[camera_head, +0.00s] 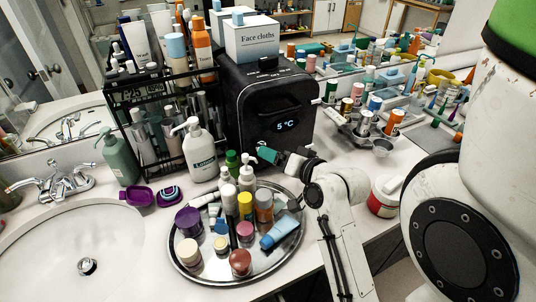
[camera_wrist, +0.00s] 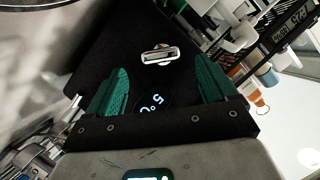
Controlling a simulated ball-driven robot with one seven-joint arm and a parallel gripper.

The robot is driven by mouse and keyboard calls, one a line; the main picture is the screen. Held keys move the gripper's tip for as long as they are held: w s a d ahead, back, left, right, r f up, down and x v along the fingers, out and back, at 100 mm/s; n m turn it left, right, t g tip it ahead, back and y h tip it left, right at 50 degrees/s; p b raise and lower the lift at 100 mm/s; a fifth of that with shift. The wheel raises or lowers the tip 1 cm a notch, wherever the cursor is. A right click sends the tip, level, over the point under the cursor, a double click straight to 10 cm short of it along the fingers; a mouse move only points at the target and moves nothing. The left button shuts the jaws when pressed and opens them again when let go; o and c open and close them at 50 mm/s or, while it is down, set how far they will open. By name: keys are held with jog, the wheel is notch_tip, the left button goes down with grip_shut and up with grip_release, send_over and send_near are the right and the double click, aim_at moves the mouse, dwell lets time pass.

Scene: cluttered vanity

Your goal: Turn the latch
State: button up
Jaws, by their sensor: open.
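The latch (camera_wrist: 160,54) is a small silver bar fitting on the black front of the cooler box (camera_wrist: 128,33). In the wrist view it lies just beyond my fingertips, between their lines. My gripper (camera_wrist: 161,66) has two green fingers spread wide apart with nothing between them. In the head view my gripper (camera_head: 268,153) is low in front of the cooler box (camera_head: 262,92), above the back of the tray. I cannot clearly make out the latch in the head view. The lit display (camera_wrist: 153,103) reads 5 °C and lies between the fingers in the wrist view.
A round metal tray (camera_head: 182,268) crowded with bottles and jars stands below my gripper. A white lotion bottle (camera_head: 200,154) and a black wire rack (camera_head: 118,125) stand left of the cooler box. A red-and-white tub (camera_head: 383,200) is right of my arm.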

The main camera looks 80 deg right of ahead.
jog(key=shift+p+x, duration=0.3)
jog(key=shift+x, duration=2.2)
jog(key=shift+c, duration=0.4)
jog(key=c, duration=1)
jog(key=shift+m, duration=0.3)
jog(key=shift+d+f+m+t+b, duration=0.1)
jog(key=shift+m+t+b, duration=0.2)
jog(key=shift+m+t, duration=0.7)
jog(key=shift+a+f+m+t+b, duration=0.1)
jog(key=shift+m+t+b, duration=0.3)
jog(key=shift+m, duration=1.15)
jog(key=shift+d+f+m+t+b, duration=0.1)
jog(key=shift+m+t+b, duration=0.15)
jog(key=shift+m+t, duration=0.75)
jog(key=shift+s+m+g, duration=0.1)
jog(key=shift+m+g, duration=0.2)
jog(key=shift+m, duration=0.05)
